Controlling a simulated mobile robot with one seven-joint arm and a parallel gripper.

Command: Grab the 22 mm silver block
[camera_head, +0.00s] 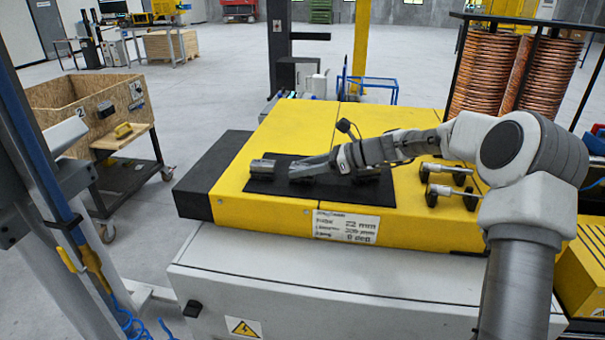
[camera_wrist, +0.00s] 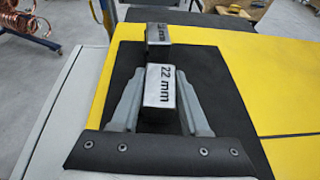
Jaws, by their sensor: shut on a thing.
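The silver block marked "22 mm" (camera_wrist: 160,86) is between the two fingers of my gripper (camera_wrist: 160,92) in the wrist view, with its label facing the camera. The fingers are closed against its sides. In the head view my gripper (camera_head: 306,168) reaches in from the right, low over the black mat (camera_head: 290,187). The held block is mostly hidden by the fingers there. I cannot tell whether it touches the mat. A second silver block (camera_wrist: 158,34) lies just beyond it, and its marking is only partly legible; it also shows in the head view (camera_head: 262,168).
The mat lies on a yellow machine top (camera_head: 225,185) with a label plate (camera_head: 346,226) on its front. Dark-ended metal pieces (camera_head: 446,182) stand right of the mat. Copper coils (camera_head: 490,75) stand at the back right. A wooden cart (camera_head: 95,105) is at left.

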